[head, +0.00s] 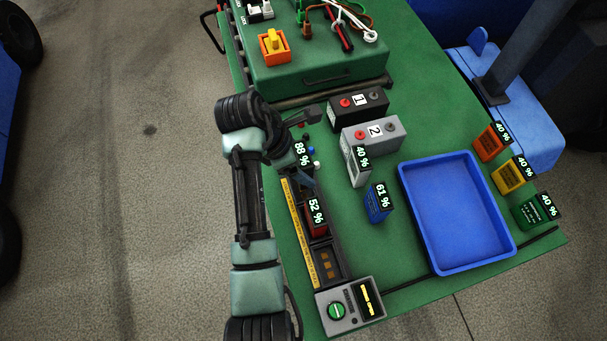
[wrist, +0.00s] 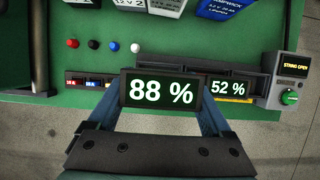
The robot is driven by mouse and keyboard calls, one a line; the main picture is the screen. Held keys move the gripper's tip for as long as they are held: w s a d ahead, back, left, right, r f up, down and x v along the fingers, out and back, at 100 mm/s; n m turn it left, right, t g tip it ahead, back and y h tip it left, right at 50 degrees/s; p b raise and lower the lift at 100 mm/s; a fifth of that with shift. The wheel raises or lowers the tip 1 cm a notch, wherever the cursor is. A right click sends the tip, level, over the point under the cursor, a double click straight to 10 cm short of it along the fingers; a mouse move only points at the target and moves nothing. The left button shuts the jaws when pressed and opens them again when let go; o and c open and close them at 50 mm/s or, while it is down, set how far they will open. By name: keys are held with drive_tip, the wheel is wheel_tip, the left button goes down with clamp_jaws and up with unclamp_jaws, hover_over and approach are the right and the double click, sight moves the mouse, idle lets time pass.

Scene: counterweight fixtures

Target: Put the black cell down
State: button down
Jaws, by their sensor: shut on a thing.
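My gripper (wrist: 160,108) is shut on the black cell (wrist: 158,91), whose display reads 88 %. In the head view its 88 % label (head: 301,154) shows beside my gripper, which hides most of the cell. The cell is over or in the far part of the long black rack (head: 330,260); I cannot tell whether it touches the rack. A red cell (head: 316,218) reading 52 % sits in the rack; its label also shows right of the black cell in the wrist view (wrist: 228,88).
A control box with a green knob (head: 336,311) ends the rack; its screen (wrist: 295,66) reads STRING OPEN. A blue cell (head: 378,205) and a white cell (head: 358,168) stand nearby. An empty blue tray (head: 512,243) and orange, yellow and green cells lie right.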

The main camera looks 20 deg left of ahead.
drive_tip(key=shift+f, duration=3.25)
drive_tip(key=shift+f, duration=0.15)
unclamp_jaws()
drive_tip(key=v, duration=1.2)
